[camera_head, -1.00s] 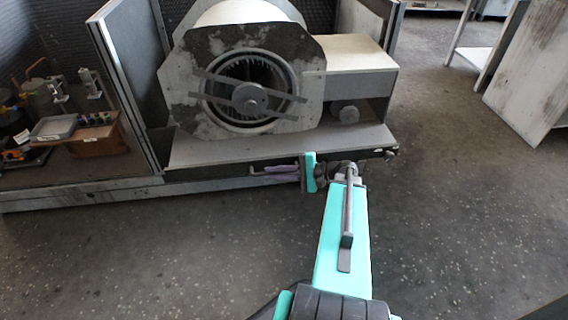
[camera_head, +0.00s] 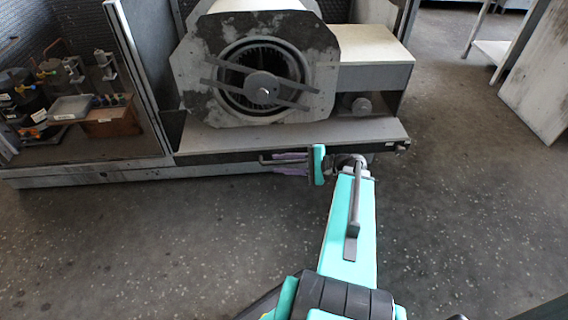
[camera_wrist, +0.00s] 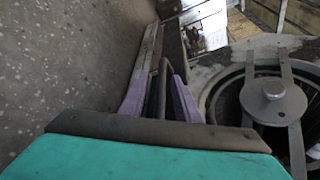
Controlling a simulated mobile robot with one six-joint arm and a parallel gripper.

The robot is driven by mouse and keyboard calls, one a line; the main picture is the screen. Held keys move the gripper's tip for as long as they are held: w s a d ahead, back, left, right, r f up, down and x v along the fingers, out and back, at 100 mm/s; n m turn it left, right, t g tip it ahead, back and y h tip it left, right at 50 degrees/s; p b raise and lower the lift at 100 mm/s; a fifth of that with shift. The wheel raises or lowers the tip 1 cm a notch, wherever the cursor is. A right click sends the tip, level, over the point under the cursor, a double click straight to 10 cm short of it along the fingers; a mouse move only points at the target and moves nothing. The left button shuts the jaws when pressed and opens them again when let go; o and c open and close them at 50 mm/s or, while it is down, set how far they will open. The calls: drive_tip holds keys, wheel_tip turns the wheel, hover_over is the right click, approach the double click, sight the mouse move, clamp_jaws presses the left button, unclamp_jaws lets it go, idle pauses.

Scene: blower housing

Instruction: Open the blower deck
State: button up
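The blower deck (camera_head: 230,138) is a flat grey shelf carrying the round blower (camera_head: 262,88). A dark bar handle (camera_head: 264,161) sits on its front edge. My gripper (camera_head: 284,163), with purple fingers, is at this handle. In the wrist view, the dark handle (camera_wrist: 162,75) lies between the two purple fingers of my gripper (camera_wrist: 160,90). The fingers stand apart on either side of it, and it does not look clamped. The dark crossbar at the gripper's base hides the near end of the handle.
A pale cabinet (camera_head: 545,75) stands at the right. The floor (camera_head: 470,210) in front is clear.

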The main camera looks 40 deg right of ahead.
drive_tip(key=shift+d, duration=0.15)
drive_tip(key=shift+v, duration=0.9)
drive_tip(key=p+v, duration=0.2)
drive_tip(key=v, duration=1)
drive_tip(key=shift+p, duration=0.3)
drive_tip(key=shift+a, duration=0.2)
drive_tip(key=w+a+f+n+g+p, duration=0.15)
drive_tip(key=a+f+g+p, duration=0.3)
drive_tip(key=a, duration=0.65)
drive_tip(key=a+f+n+g+p, duration=0.3)
drive_tip(key=a+f+g+p, duration=0.15)
drive_tip(key=a, duration=0.65)
drive_tip(key=s+a+f+n+g+h+p, duration=0.3)
drive_tip(key=s+a+n+g+h+p, duration=0.5)
drive_tip(key=s, duration=0.7)
drive_tip(key=a+n+h+p, duration=0.2)
drive_tip(key=a+n+p, duration=0.1)
drive_tip(key=a, duration=0.1)
drive_tip(key=shift+f+n, duration=0.35)
drive_tip(key=shift+f, duration=0.05)
